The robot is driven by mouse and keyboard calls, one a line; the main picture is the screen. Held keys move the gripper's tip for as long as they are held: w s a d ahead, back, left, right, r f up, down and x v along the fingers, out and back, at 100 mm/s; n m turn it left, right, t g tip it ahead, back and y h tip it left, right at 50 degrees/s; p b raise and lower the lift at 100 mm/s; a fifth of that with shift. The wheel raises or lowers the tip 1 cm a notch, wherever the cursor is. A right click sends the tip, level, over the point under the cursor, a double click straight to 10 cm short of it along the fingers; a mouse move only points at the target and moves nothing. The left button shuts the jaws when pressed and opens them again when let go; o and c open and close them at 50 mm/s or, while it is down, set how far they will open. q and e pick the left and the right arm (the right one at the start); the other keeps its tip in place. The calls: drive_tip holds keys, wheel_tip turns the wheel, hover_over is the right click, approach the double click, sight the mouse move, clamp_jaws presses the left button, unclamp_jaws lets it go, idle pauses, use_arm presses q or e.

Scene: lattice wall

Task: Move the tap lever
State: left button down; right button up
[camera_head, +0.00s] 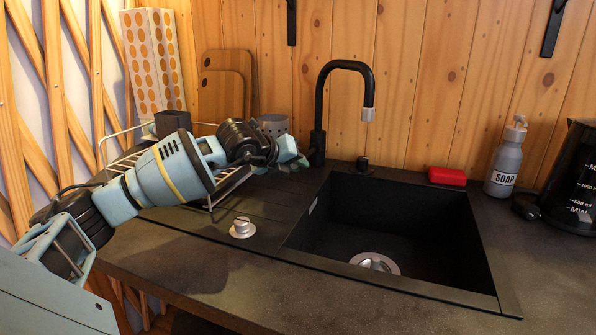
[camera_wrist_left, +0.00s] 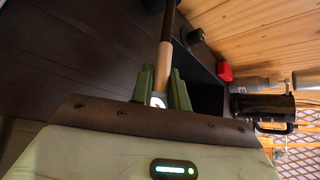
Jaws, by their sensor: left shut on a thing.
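The black tap (camera_head: 319,110) stands behind the sink, its curved spout ending in a grey tip (camera_head: 368,114). My left gripper (camera_head: 296,160) is at the left of the tap's base, and the lever is hidden or too small to make out there. In the left wrist view, the two green fingers (camera_wrist_left: 163,88) are shut on a slim rod, dark at the far end and tan-grey nearer, which appears to be the tap lever (camera_wrist_left: 165,60). My right gripper is in neither view.
The sink (camera_head: 400,225) lies right of my arm. A red sponge (camera_head: 447,176), soap bottle (camera_head: 504,160) and black kettle (camera_head: 572,180) stand at the right. A round knob (camera_head: 242,228) sits on the counter.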

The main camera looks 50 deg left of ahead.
use_arm(q)
drive_tip(key=shift+f, duration=0.15)
drive_tip(key=c, duration=1.4)
unclamp_jaws()
drive_tip(key=shift+o, duration=0.2)
